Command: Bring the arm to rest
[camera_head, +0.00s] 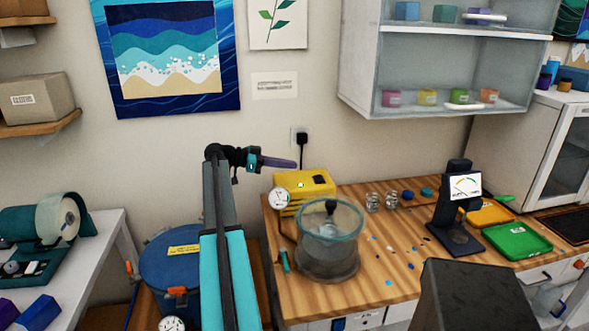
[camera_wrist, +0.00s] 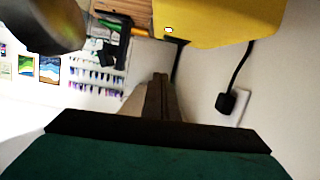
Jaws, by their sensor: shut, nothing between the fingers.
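My arm, teal and grey, reaches up from the bottom of the head view. Its end bends right, so that my gripper (camera_head: 292,163) points right in front of the wall, above the yellow box (camera_head: 318,182). In the wrist view my gripper (camera_wrist: 158,82) has its fingers together with nothing between them. The yellow box (camera_wrist: 205,18) fills the top of that view and is apart from the fingers.
A clear chamber (camera_head: 327,255) with a gauge stands on the wooden bench (camera_head: 385,297). A blue drum (camera_head: 165,262) stands left of the bench. A black stand with a screen (camera_head: 466,187) and a green tray (camera_head: 518,242) are at right. A wall socket (camera_head: 299,133) is near my gripper.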

